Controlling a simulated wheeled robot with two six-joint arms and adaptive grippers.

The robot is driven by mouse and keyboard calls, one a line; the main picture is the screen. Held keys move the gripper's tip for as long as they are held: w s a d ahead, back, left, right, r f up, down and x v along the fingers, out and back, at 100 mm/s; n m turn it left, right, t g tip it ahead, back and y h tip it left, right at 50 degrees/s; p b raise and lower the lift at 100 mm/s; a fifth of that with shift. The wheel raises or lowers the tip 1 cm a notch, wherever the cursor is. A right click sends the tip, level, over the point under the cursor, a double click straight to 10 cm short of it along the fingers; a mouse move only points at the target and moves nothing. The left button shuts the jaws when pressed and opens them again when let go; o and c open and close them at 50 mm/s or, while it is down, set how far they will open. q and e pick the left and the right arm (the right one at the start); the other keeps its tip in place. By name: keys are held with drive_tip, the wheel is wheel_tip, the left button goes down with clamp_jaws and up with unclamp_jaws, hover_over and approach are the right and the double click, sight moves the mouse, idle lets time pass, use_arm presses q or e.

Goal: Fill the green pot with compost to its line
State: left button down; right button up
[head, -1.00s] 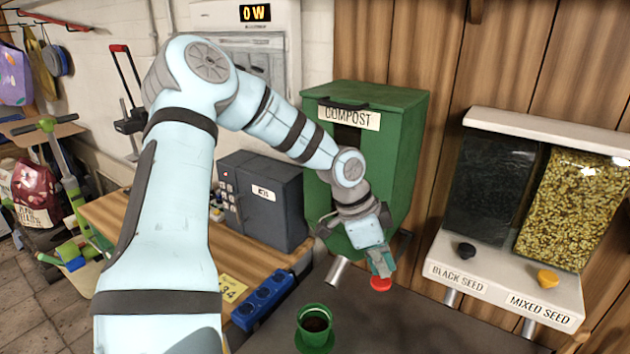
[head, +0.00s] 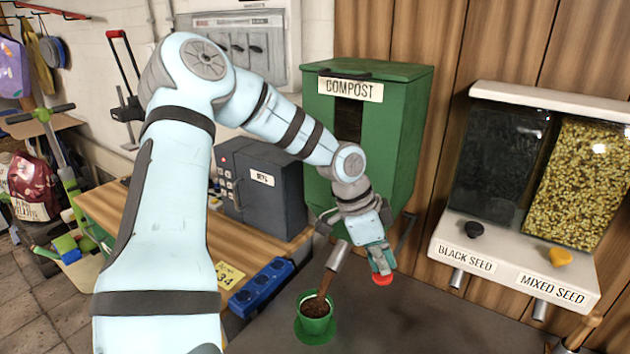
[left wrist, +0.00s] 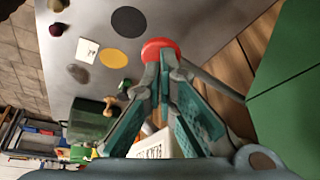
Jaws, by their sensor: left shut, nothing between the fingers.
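The green pot (head: 316,308) stands upright on a round green spot on the dark bench. Brown compost shows inside it, and a brown stream falls into it from the metal spout (head: 338,256) of the green compost bin (head: 405,150). Its fill line cannot be made out. My left gripper (head: 381,268) is shut and empty, its fingertips at the red knob (head: 383,280) below the bin, right of the spout. The left wrist view shows the closed fingertips (left wrist: 160,63) against the red knob (left wrist: 160,46). My right gripper is not in view.
The seed dispenser (head: 515,265), with black and mixed seed, stands at the right. A blue socket strip (head: 262,286) and a dark grey box (head: 262,185) lie left of the pot. The dark bench (head: 420,325) is clear right of the pot.

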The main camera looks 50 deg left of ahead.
use_arm(q)
drive_tip(key=shift+f+b, duration=0.6)
drive_tip(key=shift+f, duration=0.15)
drive_tip(key=shift+r, duration=0.1)
drive_tip(key=shift+r+p, duration=1.4)
drive_tip(key=shift+r, duration=1.7)
drive_tip(key=shift+f, duration=0.1)
